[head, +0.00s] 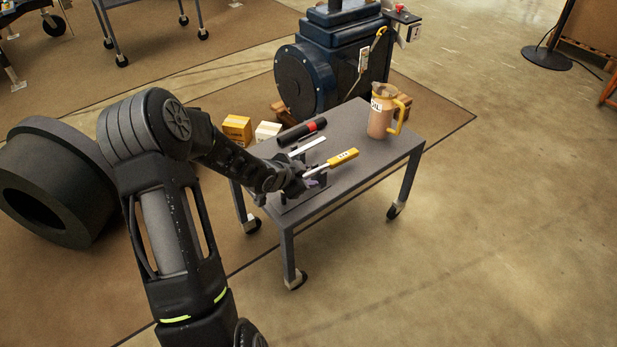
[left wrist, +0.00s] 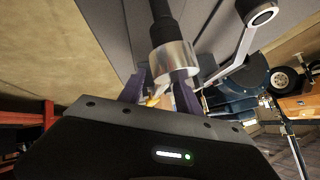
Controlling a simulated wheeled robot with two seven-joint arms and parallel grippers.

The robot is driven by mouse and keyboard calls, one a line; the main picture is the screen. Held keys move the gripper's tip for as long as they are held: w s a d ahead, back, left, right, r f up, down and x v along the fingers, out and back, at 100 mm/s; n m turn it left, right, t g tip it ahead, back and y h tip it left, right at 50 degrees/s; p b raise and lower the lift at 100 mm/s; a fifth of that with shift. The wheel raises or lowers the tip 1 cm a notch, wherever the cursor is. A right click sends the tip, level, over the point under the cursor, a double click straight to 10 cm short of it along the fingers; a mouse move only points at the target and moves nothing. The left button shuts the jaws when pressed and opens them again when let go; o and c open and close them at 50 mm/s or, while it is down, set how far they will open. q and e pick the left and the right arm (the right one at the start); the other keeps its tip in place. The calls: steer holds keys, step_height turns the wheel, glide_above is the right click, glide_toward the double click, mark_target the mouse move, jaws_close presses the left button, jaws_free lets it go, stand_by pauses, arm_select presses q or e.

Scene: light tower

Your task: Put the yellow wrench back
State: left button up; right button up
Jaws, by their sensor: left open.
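A tool with a yellow handle (head: 343,158), a pale label and a silver shaft shows at the grey cart, likely the yellow wrench. Its shaft end meets my left gripper (head: 309,182) in the head view; contact is unclear. My left gripper is open, its purple fingers low over the cart's near left part. In the left wrist view a dark rod with a shiny metal collar (left wrist: 175,58) shows by the fingers (left wrist: 160,95), with a small yellow bit between them. A silver wrench-like tool with a ring end (left wrist: 240,48) is to the right. My right gripper is out of view.
The grey wheeled cart (head: 384,158) also carries a dark cylinder with a red band (head: 302,131), a silver tool (head: 307,147) and an oil jug (head: 384,112). A blue machine (head: 318,75) stands behind, small boxes (head: 237,129) left.

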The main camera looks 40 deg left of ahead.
arm_select(q)
steer(key=shift+c, duration=0.5)
jaws_close()
stand_by(0.8)
